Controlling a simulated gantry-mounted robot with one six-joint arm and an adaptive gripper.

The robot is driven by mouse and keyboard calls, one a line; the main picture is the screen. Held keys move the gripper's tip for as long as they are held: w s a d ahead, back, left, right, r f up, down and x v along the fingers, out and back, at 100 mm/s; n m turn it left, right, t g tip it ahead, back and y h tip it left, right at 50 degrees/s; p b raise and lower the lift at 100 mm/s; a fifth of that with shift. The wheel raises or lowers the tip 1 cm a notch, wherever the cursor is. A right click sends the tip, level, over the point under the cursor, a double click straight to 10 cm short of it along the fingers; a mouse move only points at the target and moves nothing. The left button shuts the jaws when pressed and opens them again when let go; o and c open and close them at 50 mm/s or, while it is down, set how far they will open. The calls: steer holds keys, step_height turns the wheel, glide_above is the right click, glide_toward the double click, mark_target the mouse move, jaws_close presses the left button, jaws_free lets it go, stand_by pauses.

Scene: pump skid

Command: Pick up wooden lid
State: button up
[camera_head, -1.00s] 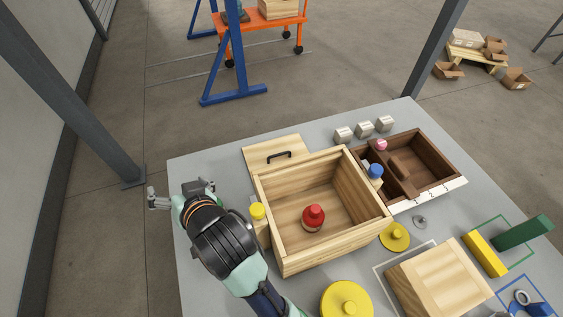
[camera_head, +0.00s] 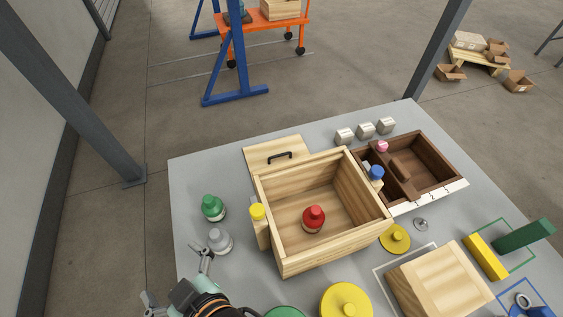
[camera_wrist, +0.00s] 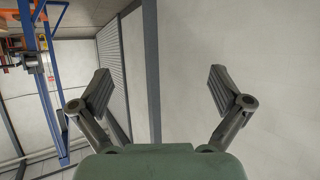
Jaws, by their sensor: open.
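The wooden lid (camera_head: 268,154) is a flat light-wood panel with a black handle (camera_head: 279,155). It lies at the far left of the table, against the back of the open wooden box (camera_head: 282,262), which partly hides it. My gripper (camera_head: 178,276) is at the lower left of the head view, near the table's left edge and well short of the lid. Its fingers are spread and empty. In the wrist view my gripper (camera_wrist: 160,92) also shows open, with only wall and floor structures beyond it.
A red bottle (camera_head: 313,219) stands inside the box. A green bottle (camera_head: 212,208), a clear-grey bottle (camera_head: 219,241) and a yellow-capped bottle (camera_head: 258,213) stand left of the box. A dark wooden tray (camera_head: 438,150) is at right. The grey tabletop (camera_head: 205,175) is clear left of the lid.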

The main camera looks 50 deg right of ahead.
steer(key=shift+c, duration=0.2)
steer(key=c, duration=1.3)
